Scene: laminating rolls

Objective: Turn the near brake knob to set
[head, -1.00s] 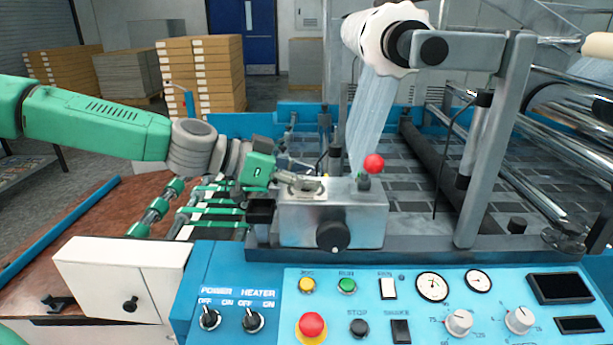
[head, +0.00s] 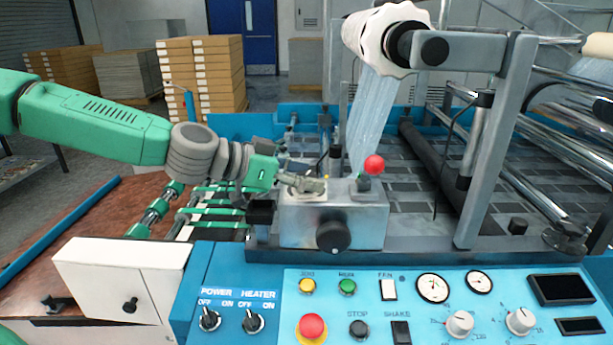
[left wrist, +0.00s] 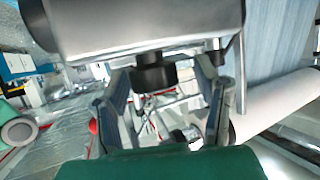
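The metal box (head: 315,222) behind the control panel carries a round black knob (head: 333,236) on its front and a red ball (head: 374,165) on top. My left gripper (head: 318,186) is just above the box's top, pointing right, left of the red ball. In the left wrist view its two grey fingers (left wrist: 168,98) are apart. A black knob (left wrist: 154,72) on the underside of a grey body shows between or beyond them; contact cannot be told. Which knob is the near brake knob cannot be told for sure. My right gripper is not in view.
The blue control panel (head: 420,327) with switches and dials lies in front. A film roll (head: 380,38) hangs above on a grey upright (head: 490,150), its film running down behind the box. A white box (head: 125,285) stands at the left.

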